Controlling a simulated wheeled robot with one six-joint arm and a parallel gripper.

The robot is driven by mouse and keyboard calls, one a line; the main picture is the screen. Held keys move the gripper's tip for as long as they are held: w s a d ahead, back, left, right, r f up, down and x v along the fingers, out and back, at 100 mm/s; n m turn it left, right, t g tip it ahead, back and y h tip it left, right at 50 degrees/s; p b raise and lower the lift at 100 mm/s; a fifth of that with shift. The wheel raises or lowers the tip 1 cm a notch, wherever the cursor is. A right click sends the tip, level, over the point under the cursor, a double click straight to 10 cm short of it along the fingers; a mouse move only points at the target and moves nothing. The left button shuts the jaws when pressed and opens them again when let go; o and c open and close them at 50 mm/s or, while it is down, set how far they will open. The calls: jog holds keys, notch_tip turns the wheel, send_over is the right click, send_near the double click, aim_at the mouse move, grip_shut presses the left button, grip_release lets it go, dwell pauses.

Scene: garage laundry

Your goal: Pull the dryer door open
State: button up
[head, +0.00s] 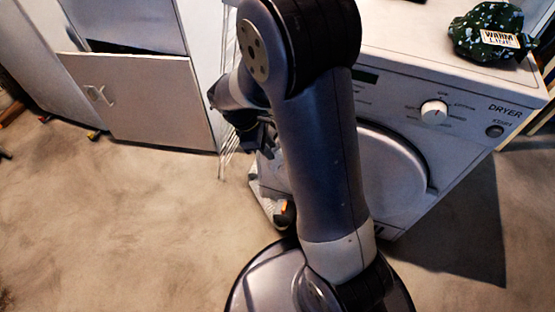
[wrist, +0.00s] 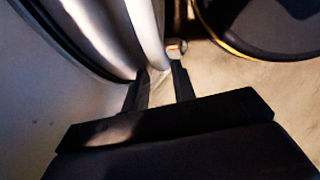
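The white dryer (head: 455,150) stands at the right in the head view, with its round door (head: 385,175) partly hidden behind my arm. In the wrist view the curved pale door (wrist: 110,30) fills the upper left, with a dark band along its left side. I cannot tell whether the door is fully closed. My gripper (wrist: 160,88) has its two dark fingers apart, with the lower end of the door's bright rim just beyond the gap between them. Contact with the rim is not clear. My arm hides the gripper's fingertips in the head view.
A white cabinet (head: 145,100) and a wire rack (head: 229,90) stand to the left. A pale object with an orange part (head: 268,192) lies low beside my arm. The floor (head: 110,220) at front left is clear.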

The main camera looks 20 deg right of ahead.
aim_at(278, 158)
jog(key=b+x, duration=0.2)
jog(key=x, duration=0.4)
jog(key=shift+s+d+f, duration=0.1)
jog(key=shift+d+f, duration=0.05)
jog(key=shift+f, duration=0.15)
grip_shut()
